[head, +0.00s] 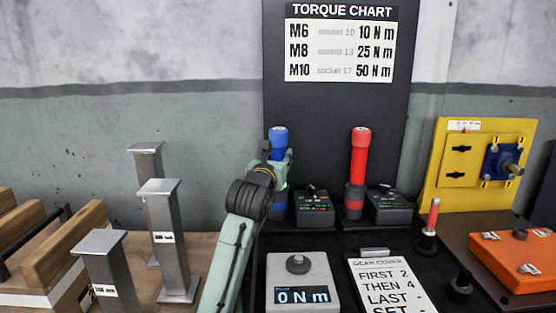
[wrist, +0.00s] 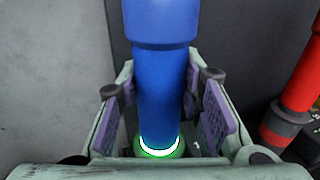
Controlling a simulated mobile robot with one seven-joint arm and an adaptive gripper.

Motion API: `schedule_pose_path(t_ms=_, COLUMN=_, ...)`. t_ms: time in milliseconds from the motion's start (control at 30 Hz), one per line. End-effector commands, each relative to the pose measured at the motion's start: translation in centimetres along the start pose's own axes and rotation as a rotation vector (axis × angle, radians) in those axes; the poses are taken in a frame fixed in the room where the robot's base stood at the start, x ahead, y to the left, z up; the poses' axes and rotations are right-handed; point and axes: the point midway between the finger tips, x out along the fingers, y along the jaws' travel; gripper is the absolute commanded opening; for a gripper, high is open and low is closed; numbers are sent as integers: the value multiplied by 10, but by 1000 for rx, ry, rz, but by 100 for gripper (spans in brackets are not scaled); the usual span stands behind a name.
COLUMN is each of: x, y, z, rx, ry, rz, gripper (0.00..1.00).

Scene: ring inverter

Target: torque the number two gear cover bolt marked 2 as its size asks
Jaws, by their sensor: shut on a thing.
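A blue torque tool (head: 278,138) stands upright on the dark bench at the back. My gripper (wrist: 163,108) is around its blue shaft (wrist: 158,90), with a purple pad on each side; a green-lit ring shows at the shaft's lower end. My arm hides much of the tool in the head view. A red torque tool (head: 359,155) stands to its right and also shows at the right edge of the wrist view (wrist: 296,90). The torque chart (head: 340,45) reads M6 10 N m, M8 25 N m, M10 50 N m. The orange gear cover (head: 512,262) lies at the right; its bolt marks are not legible.
A grey meter (head: 300,275) reads 0 N m. A gear cover card (head: 385,288) reads "first 2 then 4 last". Small dark boxes (head: 314,208) stand beside the tools. Grey metal posts (head: 168,235) stand at left. A yellow plate (head: 478,160) with a blue part stands at right.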

Motion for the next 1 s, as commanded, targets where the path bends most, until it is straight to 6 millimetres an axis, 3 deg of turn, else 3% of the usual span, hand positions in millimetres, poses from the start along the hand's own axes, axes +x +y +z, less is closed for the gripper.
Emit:
schedule_pose_path(t_ms=200, x=-1, y=0, z=0, rx=2, ry=-6, rz=0, gripper=0)
schedule_pose_path(t_ms=233, x=-1, y=0, z=1, rx=2, ry=-6, rz=0, gripper=34)
schedule_pose_path(t_ms=567, x=0, y=0, z=-1, rx=0, ry=-2, rz=0, gripper=56)
schedule_pose_path(t_ms=867, x=0, y=0, z=-5, rx=-1, ry=6, rz=0, gripper=56)
schedule_pose_path(t_ms=1000, x=-11, y=1, z=-4, rx=-1, ry=2, rz=1, gripper=56)
